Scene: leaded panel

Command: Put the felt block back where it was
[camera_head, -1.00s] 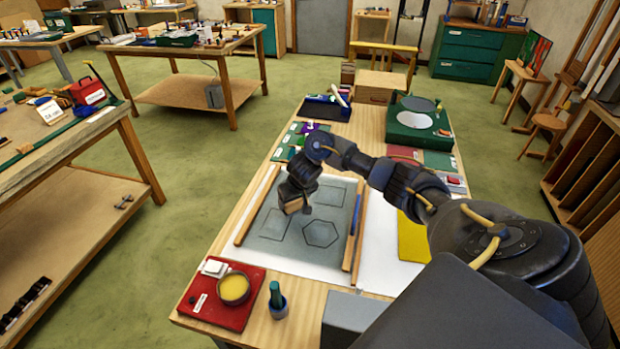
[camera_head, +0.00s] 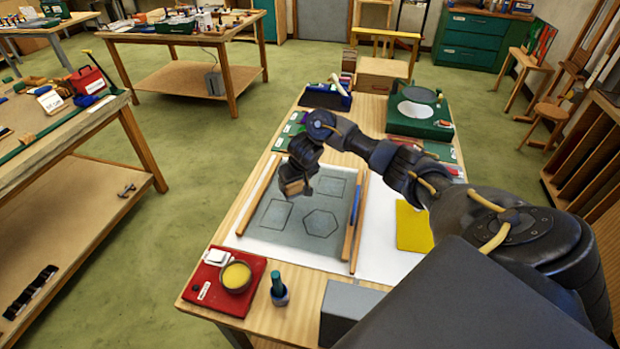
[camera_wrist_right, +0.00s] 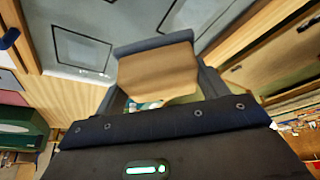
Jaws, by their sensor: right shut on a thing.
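My right gripper (camera_head: 297,182) is shut on the felt block (camera_head: 291,189), a small tan-brown block. In the right wrist view the felt block (camera_wrist_right: 156,72) sits between the fingers, with a dark grey-blue layer along its far edge. The gripper holds it over the left part of the grey panel sheet (camera_head: 285,236), which carries drawn outlines, among them a hexagon. I cannot tell how high the block is above the sheet. My left gripper is not in view.
Wooden strips flank the sheet, the right one (camera_head: 359,225) with a blue stick. In front are a red tray (camera_head: 212,291) with a white block and a yellow-filled bowl (camera_head: 236,277), a green-topped bottle (camera_head: 278,287) and a grey box (camera_head: 348,312). A yellow sheet (camera_head: 413,228) lies right.

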